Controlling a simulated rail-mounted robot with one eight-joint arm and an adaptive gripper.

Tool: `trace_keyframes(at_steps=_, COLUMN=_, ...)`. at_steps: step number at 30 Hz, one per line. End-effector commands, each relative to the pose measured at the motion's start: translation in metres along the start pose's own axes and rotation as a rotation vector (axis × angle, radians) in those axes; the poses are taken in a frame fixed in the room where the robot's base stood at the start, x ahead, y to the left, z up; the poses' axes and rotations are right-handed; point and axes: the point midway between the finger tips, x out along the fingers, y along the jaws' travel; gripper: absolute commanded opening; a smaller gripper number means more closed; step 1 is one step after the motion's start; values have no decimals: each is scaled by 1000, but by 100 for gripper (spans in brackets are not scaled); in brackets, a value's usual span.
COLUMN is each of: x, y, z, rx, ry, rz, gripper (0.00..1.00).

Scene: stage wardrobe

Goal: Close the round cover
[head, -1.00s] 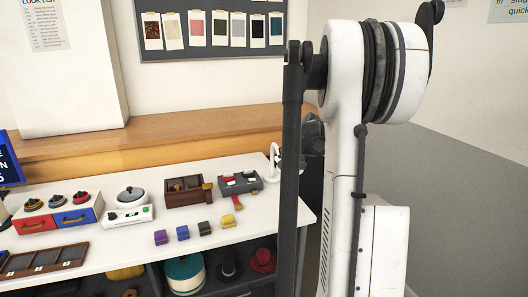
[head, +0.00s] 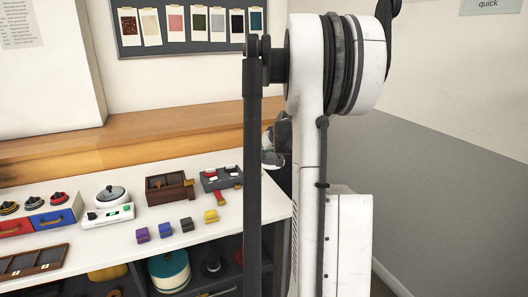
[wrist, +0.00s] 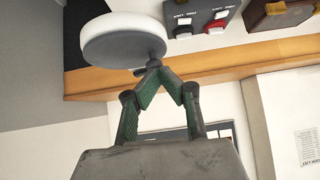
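A round white cover (wrist: 125,38) with a wide pale rim fills the upper left of the wrist view. A short dark stub (wrist: 140,71) sticks out from its lower edge. My gripper (wrist: 154,67) is right at this stub, its green-padded fingers drawn together at the tips. I cannot tell whether the stub is between the tips or just beside them. In the head view my gripper (head: 272,152) is partly hidden behind my arm at the table's right end, with a bit of white beside it.
On the white table (head: 163,236) stand a white appliance with a grey domed lid (head: 111,193), a brown box (head: 168,188), a grey switch box (head: 221,178) and several small coloured blocks. A wooden ledge (head: 130,135) runs behind.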

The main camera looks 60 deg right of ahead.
Motion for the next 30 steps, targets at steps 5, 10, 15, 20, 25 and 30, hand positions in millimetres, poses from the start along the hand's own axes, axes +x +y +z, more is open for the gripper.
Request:
trace_keyframes(at_steps=5, x=-2, y=-1, z=-2, rx=0, ry=-2, rz=-1, gripper=0)
trace_keyframes(at_steps=10, x=-7, y=-1, z=-8, rx=0, ry=-1, rz=-1, gripper=0)
trace_keyframes(at_steps=15, x=-11, y=-1, z=-12, rx=0, ry=-1, rz=-1, gripper=0)
trace_keyframes(at_steps=20, x=-15, y=-2, z=-16, rx=-1, ry=-1, rz=-1, gripper=0)
trace_keyframes(at_steps=25, x=-31, y=-8, z=-33, rx=-4, ry=-1, rz=-5, gripper=0)
trace_keyframes(at_steps=30, x=-55, y=-12, z=-41, rx=-5, ry=-1, rz=-6, gripper=0)
